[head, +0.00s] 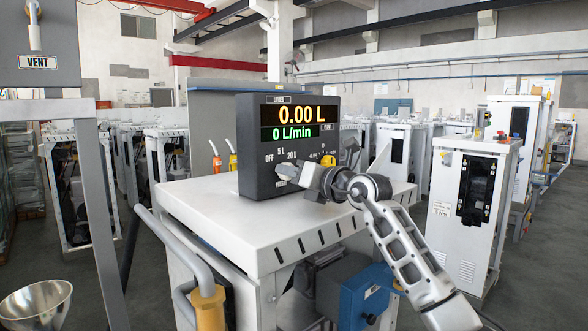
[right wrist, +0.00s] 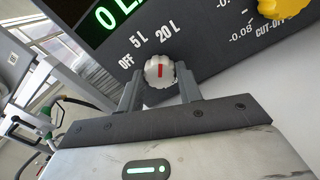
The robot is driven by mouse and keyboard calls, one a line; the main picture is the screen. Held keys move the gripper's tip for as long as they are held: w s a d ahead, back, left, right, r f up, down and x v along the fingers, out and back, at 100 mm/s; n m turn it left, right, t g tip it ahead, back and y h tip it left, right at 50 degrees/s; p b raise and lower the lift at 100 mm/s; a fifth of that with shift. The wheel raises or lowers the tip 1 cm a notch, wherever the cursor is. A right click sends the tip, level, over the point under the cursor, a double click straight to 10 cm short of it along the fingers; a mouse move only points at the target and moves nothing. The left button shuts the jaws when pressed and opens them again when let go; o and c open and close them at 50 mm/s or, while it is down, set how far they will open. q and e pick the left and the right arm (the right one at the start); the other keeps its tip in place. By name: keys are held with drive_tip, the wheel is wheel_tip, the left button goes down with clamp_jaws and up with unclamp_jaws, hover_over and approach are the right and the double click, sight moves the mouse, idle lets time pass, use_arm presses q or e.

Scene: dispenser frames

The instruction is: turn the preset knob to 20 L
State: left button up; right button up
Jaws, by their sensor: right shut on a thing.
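The dark dispenser box (head: 250,135) stands on a white cabinet top and its display reads 0.00 L and 0 L/min. The preset knob (right wrist: 160,71) is white with a red line, below the marks OFF, 5 L and 20 L. In the right wrist view the red line points up, close to 20 L and slightly to its 5 L side. My right gripper (right wrist: 160,88) is shut on the knob, one finger on each side. In the head view the right gripper (head: 288,172) hides most of the knob. My left gripper is not in view.
A yellow cut-off knob (right wrist: 284,8) sits on the same face, to the right of the preset knob. The white cabinet top (head: 200,205) is mostly clear. A VENT panel (head: 38,62) and a metal bowl (head: 37,302) are at the left. Other cabinets (head: 470,190) stand behind.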

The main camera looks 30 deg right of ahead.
use_arm(q)
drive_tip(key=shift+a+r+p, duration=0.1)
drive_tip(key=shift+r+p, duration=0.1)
drive_tip(key=shift+p, duration=0.1)
use_arm(e)
drive_tip(key=shift+m, duration=0.6)
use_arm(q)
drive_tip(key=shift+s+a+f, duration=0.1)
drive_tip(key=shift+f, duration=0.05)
use_arm(e)
drive_tip(key=shift+f+m, duration=0.1)
drive_tip(key=shift+m, duration=0.2)
drive_tip(key=o, duration=1)
drive_tip(key=shift+s, duration=0.1)
use_arm(q)
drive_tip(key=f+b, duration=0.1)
drive_tip(key=b, duration=0.1)
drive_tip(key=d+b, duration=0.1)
drive_tip(key=b, duration=0.2)
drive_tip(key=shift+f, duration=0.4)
use_arm(e)
drive_tip(key=v, duration=1.6)
